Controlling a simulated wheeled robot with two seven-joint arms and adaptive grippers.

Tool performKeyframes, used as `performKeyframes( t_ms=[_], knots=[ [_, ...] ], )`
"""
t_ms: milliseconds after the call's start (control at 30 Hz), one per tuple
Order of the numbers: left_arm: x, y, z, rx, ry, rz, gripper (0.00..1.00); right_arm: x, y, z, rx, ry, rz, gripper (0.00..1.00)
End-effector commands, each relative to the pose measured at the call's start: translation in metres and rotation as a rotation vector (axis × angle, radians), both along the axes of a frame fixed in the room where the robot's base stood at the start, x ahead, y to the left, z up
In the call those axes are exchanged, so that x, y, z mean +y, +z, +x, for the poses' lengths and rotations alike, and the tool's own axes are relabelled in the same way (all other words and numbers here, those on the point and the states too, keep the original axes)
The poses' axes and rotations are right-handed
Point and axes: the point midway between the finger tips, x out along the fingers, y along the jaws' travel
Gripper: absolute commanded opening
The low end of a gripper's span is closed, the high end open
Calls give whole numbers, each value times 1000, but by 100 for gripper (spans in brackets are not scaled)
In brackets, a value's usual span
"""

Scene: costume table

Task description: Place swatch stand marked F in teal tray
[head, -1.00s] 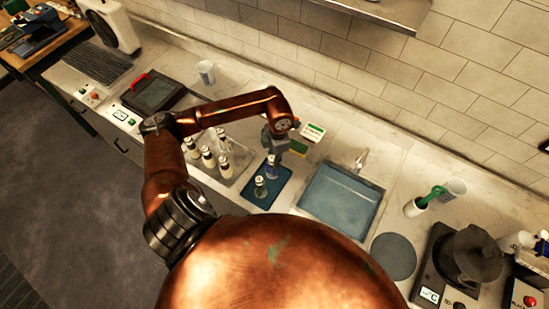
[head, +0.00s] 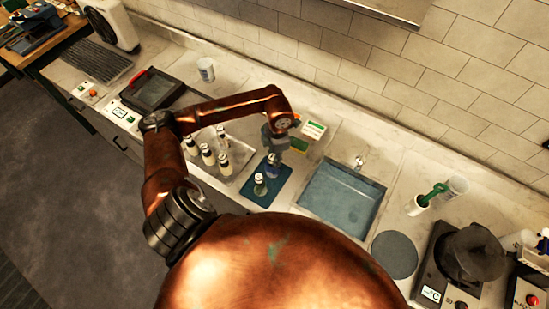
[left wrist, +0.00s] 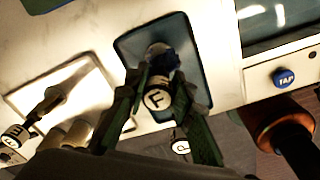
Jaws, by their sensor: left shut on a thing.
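My left gripper (head: 273,148) is shut on a small bottle-like swatch stand (head: 272,168) with a dark blue part. In the left wrist view, this stand's white cap (left wrist: 157,98) shows the letter F between the fingers (left wrist: 160,82). The stand is over the back part of the teal tray (head: 284,192), which also shows in the left wrist view (left wrist: 207,85). I cannot tell whether its base touches the tray. My right gripper is not in view.
A pale tray (head: 240,172) with several similar stands is left of the teal tray. One there is marked E (left wrist: 13,136). A sink (head: 342,195) is to the right.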

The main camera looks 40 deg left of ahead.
Motion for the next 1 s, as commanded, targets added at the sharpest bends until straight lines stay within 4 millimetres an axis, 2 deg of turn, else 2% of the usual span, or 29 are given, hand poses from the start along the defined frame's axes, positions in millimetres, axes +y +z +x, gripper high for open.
performKeyframes(
  t_ms=[467,500,767,933,1000],
  knots=[
    [0,-3,0,-1,0,-1,0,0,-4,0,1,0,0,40],
    [0,-3,0,-1,0,-1,25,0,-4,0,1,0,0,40],
    [0,-4,0,0,0,0,43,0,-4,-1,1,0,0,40],
    [0,-4,0,0,0,0,43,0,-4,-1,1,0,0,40],
    [0,-4,0,0,0,0,46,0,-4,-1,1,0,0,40]
  ],
)
